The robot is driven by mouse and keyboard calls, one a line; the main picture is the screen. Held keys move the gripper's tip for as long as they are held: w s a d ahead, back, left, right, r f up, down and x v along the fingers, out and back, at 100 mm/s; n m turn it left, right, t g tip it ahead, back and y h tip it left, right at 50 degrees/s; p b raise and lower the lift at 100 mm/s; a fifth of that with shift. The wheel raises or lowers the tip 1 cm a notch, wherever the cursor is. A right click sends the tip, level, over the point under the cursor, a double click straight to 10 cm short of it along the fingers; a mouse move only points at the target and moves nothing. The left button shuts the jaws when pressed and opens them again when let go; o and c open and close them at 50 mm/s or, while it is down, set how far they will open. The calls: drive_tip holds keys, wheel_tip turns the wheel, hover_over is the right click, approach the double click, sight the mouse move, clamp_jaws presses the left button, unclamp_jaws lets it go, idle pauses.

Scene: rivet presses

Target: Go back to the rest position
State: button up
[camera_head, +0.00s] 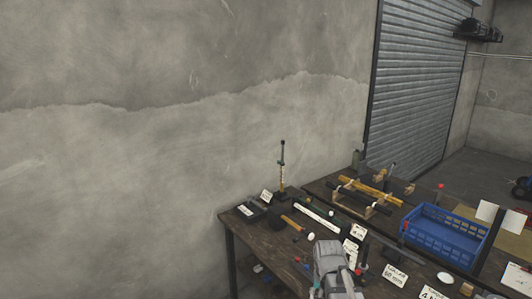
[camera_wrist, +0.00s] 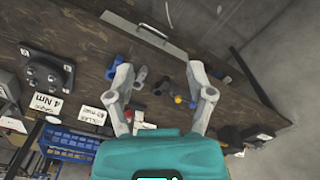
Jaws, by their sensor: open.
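My gripper (camera_wrist: 162,100) is open in the wrist view, its two grey fingers spread apart with nothing between them. Its teal body fills the bottom middle of that view. Below and beyond the fingers lies the dark wooden bench (camera_wrist: 100,38) with small parts on it. In the head view my grey arm shows at the bottom middle, over the bench's near side (camera_head: 262,250); the fingers cannot be made out there.
A blue crate (camera_head: 443,235) stands on the bench at right; it also shows in the wrist view (camera_wrist: 70,143). Yellow and black bars (camera_head: 372,190) lie on wooden holders. A thin upright tool (camera_head: 282,165) stands at the back. Several white label cards stand about. Left of the bench is bare wall.

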drive_tip(key=s+n, duration=0.3)
drive_tip(key=s, duration=0.4)
drive_tip(key=shift+s+a+n, duration=0.2)
drive_tip(key=shift+s+n, duration=0.2)
idle(1.3)
